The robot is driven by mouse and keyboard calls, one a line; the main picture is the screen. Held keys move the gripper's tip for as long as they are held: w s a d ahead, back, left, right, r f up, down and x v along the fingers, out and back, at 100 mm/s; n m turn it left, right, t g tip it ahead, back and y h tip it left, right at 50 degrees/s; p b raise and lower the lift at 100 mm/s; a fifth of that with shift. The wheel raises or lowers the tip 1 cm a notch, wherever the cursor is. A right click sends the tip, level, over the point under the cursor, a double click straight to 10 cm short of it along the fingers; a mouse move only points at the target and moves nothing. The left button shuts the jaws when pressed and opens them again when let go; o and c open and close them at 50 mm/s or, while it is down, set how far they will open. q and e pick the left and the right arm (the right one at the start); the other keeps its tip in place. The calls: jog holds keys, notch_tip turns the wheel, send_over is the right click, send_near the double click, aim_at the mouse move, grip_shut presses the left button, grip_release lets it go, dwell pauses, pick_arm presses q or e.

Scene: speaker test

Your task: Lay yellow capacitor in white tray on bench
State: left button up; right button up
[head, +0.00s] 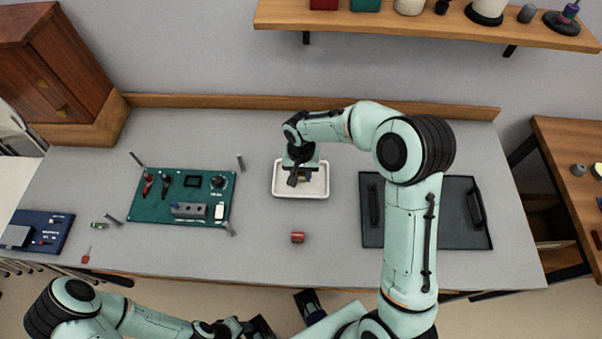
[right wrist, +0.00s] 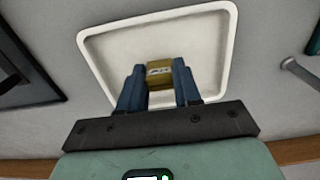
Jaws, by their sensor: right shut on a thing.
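The white tray (head: 301,196) lies on the bench; its rim also shows in the right wrist view (right wrist: 232,50). My right gripper (head: 300,178) is over the tray, pointing down. In the right wrist view its two blue fingers (right wrist: 160,88) are shut on the yellow capacitor (right wrist: 159,72), a small yellow block with a marked label. The capacitor is within the tray's outline; I cannot tell whether it touches the tray floor. In the head view it is mostly hidden by the gripper. My left gripper (head: 244,327) is low at the bottom edge, away from the tray, its fingers unclear.
A green circuit board (head: 160,212) with posts lies left of the tray. A black tray with handles (head: 426,235) lies to the right, partly behind my right arm. A shelf (head: 400,22) runs above the bench.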

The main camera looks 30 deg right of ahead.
aim_at(301, 175)
jog(key=shift+f, duration=0.25)
jog(key=o, duration=1)
notch_tip(301, 175, up, 12)
jog(key=shift+r+p, duration=0.15)
jog(key=shift+p, duration=0.4)
